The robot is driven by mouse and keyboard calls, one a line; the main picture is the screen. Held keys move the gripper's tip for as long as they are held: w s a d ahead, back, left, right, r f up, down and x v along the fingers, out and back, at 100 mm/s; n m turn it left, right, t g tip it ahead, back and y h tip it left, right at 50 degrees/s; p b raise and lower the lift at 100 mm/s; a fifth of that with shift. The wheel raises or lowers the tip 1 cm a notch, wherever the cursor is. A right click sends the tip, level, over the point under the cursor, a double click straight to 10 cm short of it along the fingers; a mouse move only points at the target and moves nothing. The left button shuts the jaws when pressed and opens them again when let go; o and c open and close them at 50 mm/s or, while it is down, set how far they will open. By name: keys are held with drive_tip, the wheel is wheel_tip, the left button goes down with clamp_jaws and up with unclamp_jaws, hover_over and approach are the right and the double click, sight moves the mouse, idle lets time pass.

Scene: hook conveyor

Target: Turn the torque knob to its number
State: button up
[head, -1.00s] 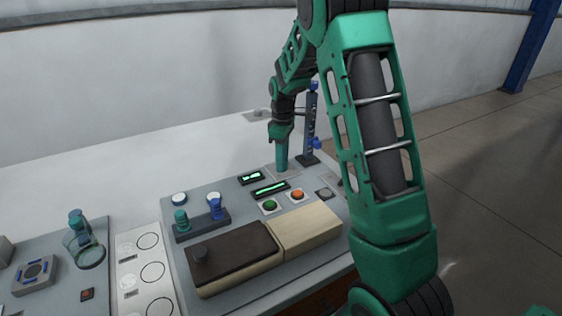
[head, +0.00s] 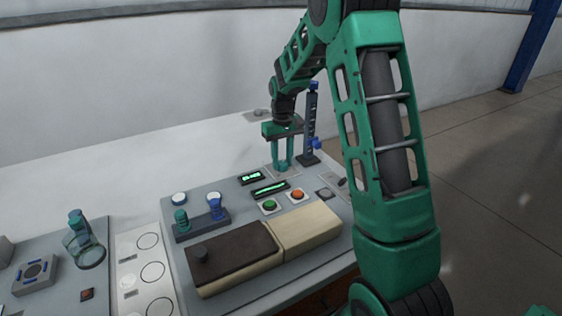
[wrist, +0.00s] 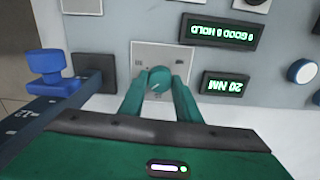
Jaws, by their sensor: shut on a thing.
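The torque knob (wrist: 160,78) is a round teal knob with a light pointer line, on a pale square plate (wrist: 148,51) in the wrist view. My gripper (wrist: 160,88) is shut on the knob, one green finger on each side of it. In the head view my gripper (head: 283,163) points straight down at the panel's back edge, its fingers around the knob. A small display (wrist: 226,85) beside it reads "20 NM", upside down in the wrist view. A longer display (wrist: 219,32) reads "0 GOOD 5 HOLD". The dial marks are too small to read.
A dark blue upright post with blue knobs (head: 311,125) stands close to the right of my gripper. A green button (head: 269,206) and an orange button (head: 297,195) lie in front. A brown and cream block (head: 232,255) sits further forward.

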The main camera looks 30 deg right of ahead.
sight(282, 162)
drive_tip(key=shift+w+r+m, duration=0.1)
drive_tip(key=shift+m, duration=1)
drive_tip(key=o, duration=1.1)
drive_tip(key=shift+c, duration=0.2)
wheel_tip(282, 162, up, 11)
drive_tip(key=shift+f, duration=0.2)
